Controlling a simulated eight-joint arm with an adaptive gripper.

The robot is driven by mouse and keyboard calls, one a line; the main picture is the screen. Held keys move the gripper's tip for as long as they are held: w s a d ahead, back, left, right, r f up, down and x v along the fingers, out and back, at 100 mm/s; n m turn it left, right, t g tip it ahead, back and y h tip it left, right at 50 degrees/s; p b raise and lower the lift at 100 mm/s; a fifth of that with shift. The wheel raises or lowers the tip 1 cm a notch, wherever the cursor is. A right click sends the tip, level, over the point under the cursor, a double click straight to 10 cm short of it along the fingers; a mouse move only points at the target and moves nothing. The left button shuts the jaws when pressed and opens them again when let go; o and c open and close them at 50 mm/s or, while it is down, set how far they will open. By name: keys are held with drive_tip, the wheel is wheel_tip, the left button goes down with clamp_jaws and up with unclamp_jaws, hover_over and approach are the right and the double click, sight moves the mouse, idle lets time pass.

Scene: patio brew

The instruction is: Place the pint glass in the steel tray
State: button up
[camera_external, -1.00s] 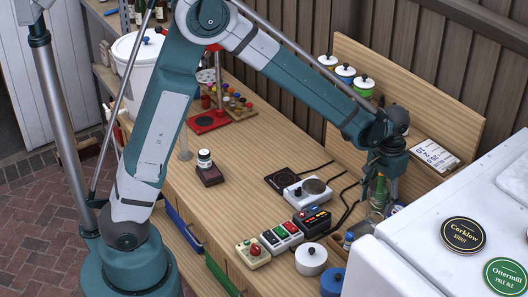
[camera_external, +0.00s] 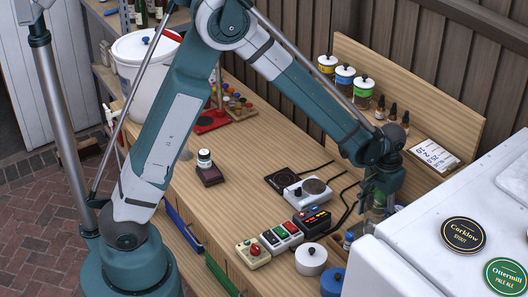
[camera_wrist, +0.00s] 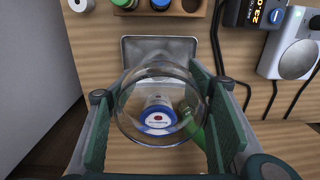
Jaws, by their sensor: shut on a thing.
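The clear pint glass (camera_wrist: 128,112) is between the two green finger pads of my gripper (camera_wrist: 160,110) in the wrist view, with its round rim facing the camera. The steel tray (camera_wrist: 135,50) lies flat on the wooden table just beyond the glass; the glass overlaps its near edge in the picture. A blue and white round thing (camera_wrist: 158,118) shows through the glass. In the external view my gripper (camera_external: 376,208) is low behind the white appliance's corner, and the glass is hard to make out there. I cannot pick out the tray in that view.
A wooden rack with jars (camera_wrist: 158,8) stands beyond the tray. A white appliance (camera_external: 440,255) is close to my gripper. Dropper bottles (camera_external: 393,112) stand at the back.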

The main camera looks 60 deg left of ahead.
wheel_tip(320, 180, down, 3)
drive_tip(key=shift+r, duration=0.1)
drive_tip(key=shift+w+f, duration=0.25)
drive_tip(key=shift+f, duration=0.05)
drive_tip(key=shift+f, duration=0.15)
drive_tip(key=o, duration=1.2)
drive_tip(key=shift+d+r, duration=0.1)
drive_tip(key=shift+r, duration=6.05)
